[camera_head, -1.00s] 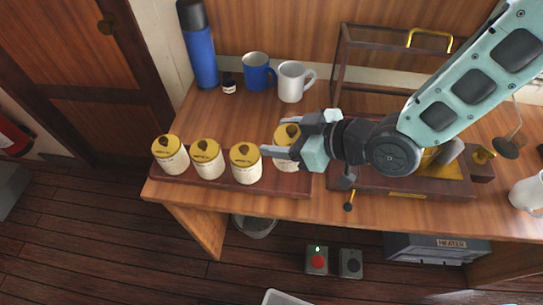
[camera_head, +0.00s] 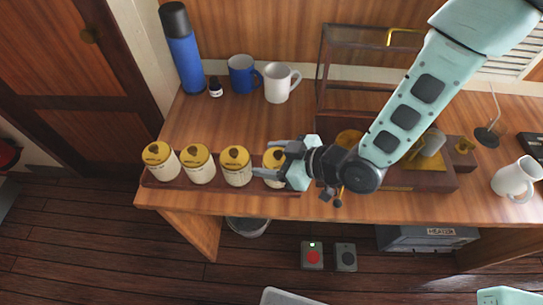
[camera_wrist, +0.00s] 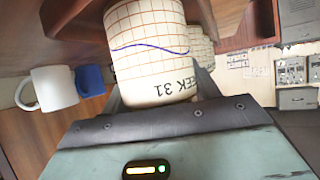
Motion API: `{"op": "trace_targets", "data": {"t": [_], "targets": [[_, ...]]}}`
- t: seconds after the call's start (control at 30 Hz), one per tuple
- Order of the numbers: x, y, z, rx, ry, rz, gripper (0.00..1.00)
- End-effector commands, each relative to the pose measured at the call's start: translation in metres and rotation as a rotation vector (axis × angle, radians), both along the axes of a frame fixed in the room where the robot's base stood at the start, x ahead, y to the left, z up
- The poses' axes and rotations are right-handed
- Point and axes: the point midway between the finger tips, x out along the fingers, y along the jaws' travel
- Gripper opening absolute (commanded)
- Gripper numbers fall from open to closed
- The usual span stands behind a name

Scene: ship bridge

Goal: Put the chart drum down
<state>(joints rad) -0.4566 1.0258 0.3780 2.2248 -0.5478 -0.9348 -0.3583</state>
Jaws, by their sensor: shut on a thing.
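The chart drum (camera_head: 274,158) has a yellow top and a pale grid-paper wrap. It is at the right end of a row of similar drums. In the wrist view the drum (camera_wrist: 150,50) shows a blue trace and "WEEK 31". My gripper (camera_head: 268,174) comes from the right and is shut on the drum, which looks upright. The drum is over the dark red-brown rack board (camera_head: 218,186), level with the row. My fingers hide its lower part, so I cannot tell whether it touches the board.
Three drums (camera_head: 236,168) stand to the left. A glass-framed case (camera_head: 323,65) stands behind my arm. The desk between mugs and drums is clear.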

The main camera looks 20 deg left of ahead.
Motion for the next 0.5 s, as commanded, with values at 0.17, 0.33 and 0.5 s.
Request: {"op": "trace_targets", "data": {"t": [0.17,0.33,0.5], "targets": [[0.0,-0.0001,-0.0025,0.0,0.0,0.0,0.82],[0.0,0.0,-0.0024,0.0,0.0,0.0,0.82],[0.0,0.0,0.0004,0.0,0.0,0.0,0.82]]}}
